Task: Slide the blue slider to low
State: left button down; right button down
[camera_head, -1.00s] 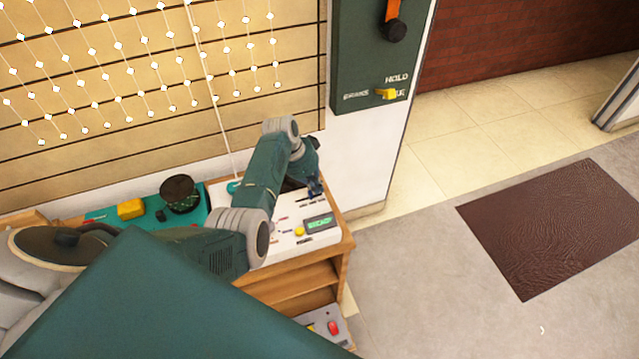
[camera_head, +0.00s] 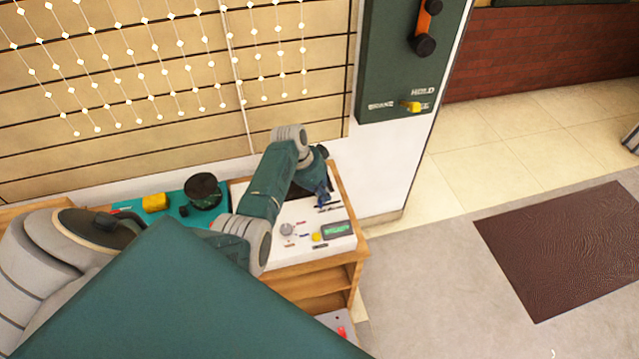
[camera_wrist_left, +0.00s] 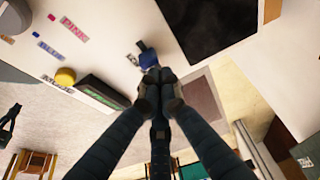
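A white control panel (camera_head: 270,250) lies on the wooden cabinet in the head view. In the left wrist view, a blue piece (camera_wrist_left: 149,58), seemingly the blue slider's knob, sits at the fingertips of my left gripper (camera_wrist_left: 157,76). Its fingers look closed together at or against this piece; whether they pinch it is unclear. The fingers hide part of it. In the head view, my left gripper (camera_head: 322,196) points down at the panel near dark slots. The slider's low mark is not readable. My right gripper is not in view.
The panel also holds a green display (camera_head: 338,230), a yellow button (camera_head: 316,237), a grey knob (camera_head: 287,229) and a black screen (camera_wrist_left: 208,22). A teal panel (camera_head: 222,218) lies to the left. A green wall box (camera_head: 385,70) is behind. Floor at right is open.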

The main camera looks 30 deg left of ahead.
aim_at(313, 206)
pick_arm(q)
jog(key=v, duration=1.1)
jog(key=shift+s+r, duration=0.15)
jog(key=shift+s, duration=0.05)
